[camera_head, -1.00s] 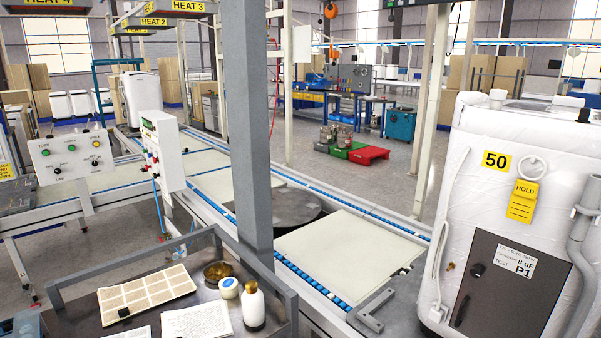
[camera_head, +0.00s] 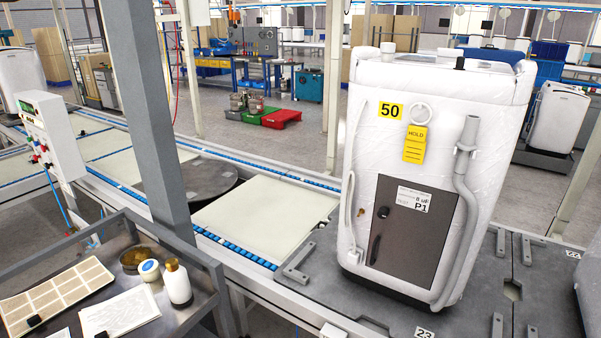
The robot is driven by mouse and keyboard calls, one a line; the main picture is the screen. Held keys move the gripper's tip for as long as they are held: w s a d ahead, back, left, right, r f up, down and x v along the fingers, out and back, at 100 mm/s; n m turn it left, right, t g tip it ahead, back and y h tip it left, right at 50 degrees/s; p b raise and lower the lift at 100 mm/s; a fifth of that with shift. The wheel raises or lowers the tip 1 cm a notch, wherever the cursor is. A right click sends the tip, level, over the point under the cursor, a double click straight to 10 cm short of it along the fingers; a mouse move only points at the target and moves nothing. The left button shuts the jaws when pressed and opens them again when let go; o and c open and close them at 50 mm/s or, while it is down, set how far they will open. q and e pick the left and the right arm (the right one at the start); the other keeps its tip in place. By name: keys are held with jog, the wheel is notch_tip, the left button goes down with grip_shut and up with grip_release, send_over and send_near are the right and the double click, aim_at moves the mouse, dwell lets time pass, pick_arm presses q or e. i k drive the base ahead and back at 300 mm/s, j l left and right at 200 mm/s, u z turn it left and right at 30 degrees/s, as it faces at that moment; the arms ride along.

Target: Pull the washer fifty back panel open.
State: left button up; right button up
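The washer (camera_head: 440,110) marked with a yellow 50 label (camera_head: 390,111) stands upright on a dark grey platform, right of the middle in the head view. Its dark grey back panel (camera_head: 414,235) sits low on the facing side and looks closed. A black handle (camera_head: 378,236) is on the panel's left part, with a small brass-coloured piece (camera_head: 361,212) beside its left edge. A white paper label reading P1 is on the panel. A yellow HOLD tag (camera_head: 415,145) hangs above it. A grey hose (camera_head: 466,190) runs down the panel's right side. Neither gripper shows.
A metal cart (camera_head: 205,300) with papers, a bowl and a white bottle (camera_head: 177,283) stands at the lower left. A grey post (camera_head: 150,100) rises behind it. The conveyor (camera_head: 260,215) runs left of the washer. Another washer (camera_head: 560,118) stands at the back right.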

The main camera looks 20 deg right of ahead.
aim_at(407, 245)
jog(key=z, duration=0.35)
jog(key=l+z, duration=0.1)
jog(key=z, duration=0.3)
jog(key=i+z, duration=0.1)
jog(key=z, duration=0.25)
